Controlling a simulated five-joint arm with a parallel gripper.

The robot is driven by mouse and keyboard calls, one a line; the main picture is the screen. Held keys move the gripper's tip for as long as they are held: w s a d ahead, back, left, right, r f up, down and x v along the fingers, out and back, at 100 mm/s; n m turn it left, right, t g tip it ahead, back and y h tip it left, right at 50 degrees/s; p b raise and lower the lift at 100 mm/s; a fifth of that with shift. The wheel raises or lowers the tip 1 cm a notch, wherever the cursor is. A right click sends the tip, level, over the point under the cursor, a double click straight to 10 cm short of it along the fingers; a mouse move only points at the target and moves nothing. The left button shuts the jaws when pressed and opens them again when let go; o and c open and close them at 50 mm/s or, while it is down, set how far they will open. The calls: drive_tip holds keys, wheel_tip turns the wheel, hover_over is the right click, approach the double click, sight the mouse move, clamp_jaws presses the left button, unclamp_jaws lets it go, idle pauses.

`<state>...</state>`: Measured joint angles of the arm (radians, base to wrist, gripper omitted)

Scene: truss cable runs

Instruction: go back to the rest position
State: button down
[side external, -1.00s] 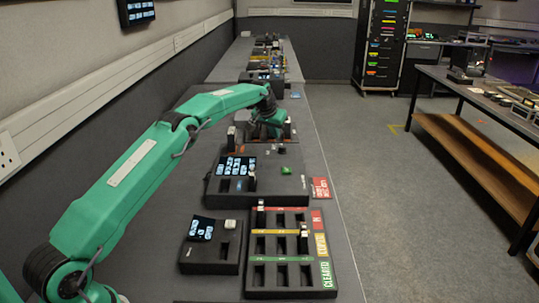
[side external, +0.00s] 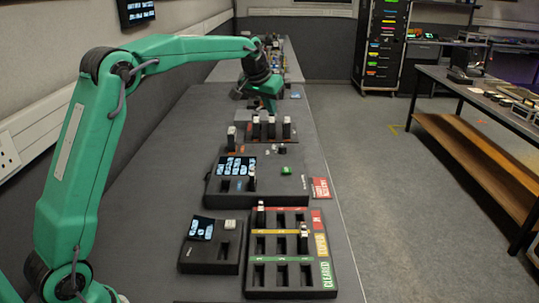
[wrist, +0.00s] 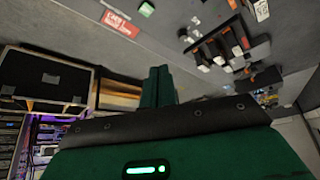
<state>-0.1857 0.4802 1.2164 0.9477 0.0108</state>
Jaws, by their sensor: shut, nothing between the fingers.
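My gripper (side external: 268,106) is green and hangs above the dark bench (side external: 215,115), at the far side of a row of upright dark blocks with pale tops (side external: 271,130). It is apart from the blocks in the side view. In the wrist view my two green fingers (wrist: 158,86) are together with nothing between them. The upright blocks (wrist: 222,46) also show at the upper right of the wrist view. My arm is bent, with its elbow high at the left of the side view.
Nearer on the bench are a console with a lit screen (side external: 237,167), a small black box (side external: 210,255) and a slotted tray with red, yellow and green strips (side external: 290,262). A red label (side external: 320,188) lies at the bench's right edge. The wall is on the left.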

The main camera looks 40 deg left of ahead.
drive_tip(key=s+d+r+m, duration=0.15)
drive_tip(key=s+d, duration=0.25)
drive_tip(key=s, duration=0.6)
drive_tip(key=s+d+r+n, duration=0.1)
drive_tip(key=s+d+r, duration=0.25)
drive_tip(key=s, duration=0.65)
drive_tip(key=s+d+f, duration=0.1)
drive_tip(key=s+f, duration=0.2)
drive_tip(key=s, duration=0.3)
drive_tip(key=s+d+f+m, duration=0.1)
drive_tip(key=s+f, duration=0.2)
drive_tip(key=s, duration=0.3)
drive_tip(key=s+d+f+h, duration=0.1)
drive_tip(key=s+d+f, duration=0.1)
drive_tip(key=s, duration=0.4)
drive_tip(key=shift+s+f, duration=0.25)
drive_tip(key=shift+f, duration=0.2)
